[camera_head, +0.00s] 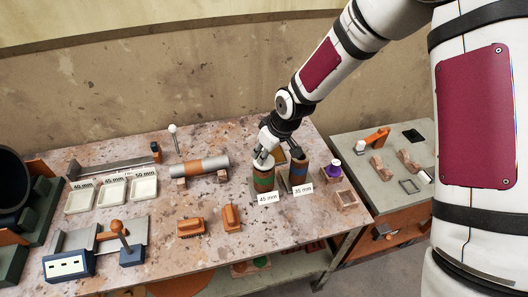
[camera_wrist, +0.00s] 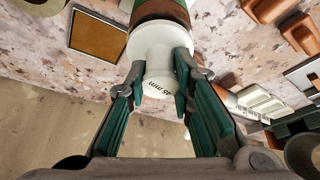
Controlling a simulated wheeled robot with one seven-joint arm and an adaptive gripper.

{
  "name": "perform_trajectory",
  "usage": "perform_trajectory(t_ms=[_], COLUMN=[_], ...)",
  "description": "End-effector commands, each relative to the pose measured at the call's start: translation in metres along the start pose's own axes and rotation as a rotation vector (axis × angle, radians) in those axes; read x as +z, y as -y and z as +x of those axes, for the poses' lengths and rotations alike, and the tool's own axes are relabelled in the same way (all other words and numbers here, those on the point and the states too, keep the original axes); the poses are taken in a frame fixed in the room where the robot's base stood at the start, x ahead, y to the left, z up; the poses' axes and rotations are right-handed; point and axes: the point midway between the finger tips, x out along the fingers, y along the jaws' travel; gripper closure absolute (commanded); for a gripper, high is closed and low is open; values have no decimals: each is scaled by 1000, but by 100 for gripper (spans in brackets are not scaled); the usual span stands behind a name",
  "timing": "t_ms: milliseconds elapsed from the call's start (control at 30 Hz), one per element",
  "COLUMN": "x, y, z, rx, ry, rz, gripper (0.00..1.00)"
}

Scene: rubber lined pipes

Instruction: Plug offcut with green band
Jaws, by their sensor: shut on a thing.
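The offcut with the green band (camera_head: 263,180) stands upright on the stone-topped bench behind a "45 mm" card (camera_head: 267,198). My gripper (camera_head: 264,156) is directly above its mouth. In the wrist view my gripper (camera_wrist: 160,68) is shut on a white plug (camera_wrist: 158,50) marked "45 mm". The plug also shows as a pale cap at the offcut's top in the head view (camera_head: 264,162). In the wrist view the plug's wide end meets the brown rim of the offcut (camera_wrist: 155,13). I cannot tell how deep it sits.
A blue-banded offcut (camera_head: 298,172) with a "35 mm" card (camera_head: 303,189) stands close on the right. A long banded pipe (camera_head: 202,166) lies on supports to the left.

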Motion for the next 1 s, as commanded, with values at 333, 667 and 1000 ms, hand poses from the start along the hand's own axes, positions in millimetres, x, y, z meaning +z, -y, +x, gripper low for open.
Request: perform_trajectory(t_ms=[333,667,1000], x=[1,3,3], y=[0,0,0], z=[3,7,7], rx=[0,-1,0], ry=[0,1,0], rz=[0,0,0], gripper=[100,100,55])
